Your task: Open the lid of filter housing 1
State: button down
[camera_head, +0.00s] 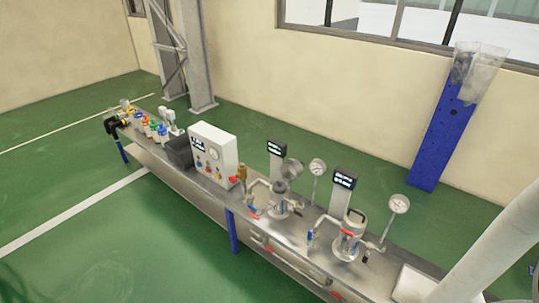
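Two metal filter housings stand on the long steel bench (190,180). I cannot read which one is number 1. My gripper is not in view; a pale link of my arm crosses the lower right.
Pressure gauges (318,167) (399,204) and pipes with blue and red handles crowd around the housings. A white control box (213,153) and a dark bin (180,151) stand farther left. A blue perforated post (440,135) stands behind the bench. Green floor in front is clear.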

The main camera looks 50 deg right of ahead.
aim_at(291, 170)
jog(key=k+l+u, duration=0.25)
jog(key=k+u, duration=0.25)
jog(key=k+j, duration=0.1)
jog(key=k, duration=0.3)
jog(key=k+j+u, duration=0.1)
jog(key=k, duration=0.3)
jog(key=k+j, duration=0.15)
jog(key=k, duration=0.25)
jog(key=k+l+u, duration=0.15)
jog(key=u, duration=0.3)
jog(key=k+u, duration=0.65)
jog(key=u, duration=0.2)
jog(key=k+j+u, duration=0.2)
jog(key=u, duration=0.25)
jog(key=k+l+u, duration=0.2)
jog(key=k+u, duration=1.05)
jog(key=k+j+u, duration=0.4)
jog(key=k+l+u, duration=0.45)
jog(key=k+u, duration=0.5)
jog(key=k, duration=0.2)
jog(key=k+u, duration=0.45)
jog(key=k, duration=0.2)
jog(key=k+j, duration=0.15)
jog(key=k, duration=0.9)
jog(key=k+z, duration=0.45)
jog(key=z, duration=0.2)
jog(key=k+l+z, duration=0.1)
jog(key=z, duration=1.6)
